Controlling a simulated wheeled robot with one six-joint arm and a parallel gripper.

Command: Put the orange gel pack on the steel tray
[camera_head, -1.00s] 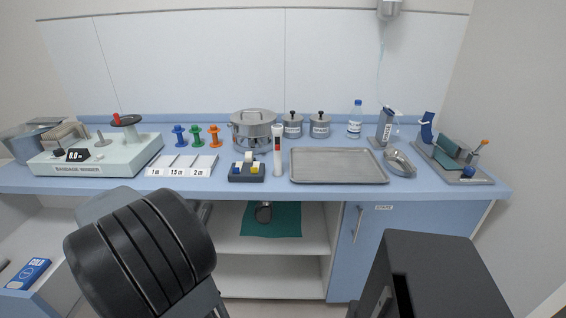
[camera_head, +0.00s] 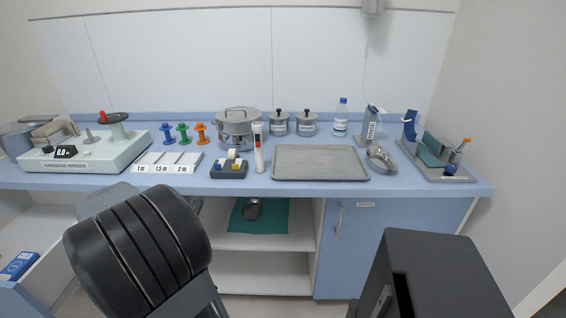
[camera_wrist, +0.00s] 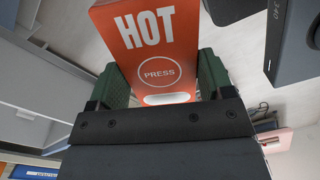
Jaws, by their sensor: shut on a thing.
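The orange gel pack (camera_wrist: 152,40), marked HOT and PRESS, is in my gripper (camera_wrist: 160,78) in the wrist view. The dark green fingers are shut on its two sides. Its top end runs out of the picture. The steel tray (camera_head: 320,165) lies flat and empty on the blue counter in the head view, right of the middle. In the head view my dark arm fills the lower left, and neither the gripper nor the pack can be seen there.
Lidded canisters (camera_head: 306,124) and a bottle (camera_head: 341,118) stand behind. A drawer at lower left is open.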

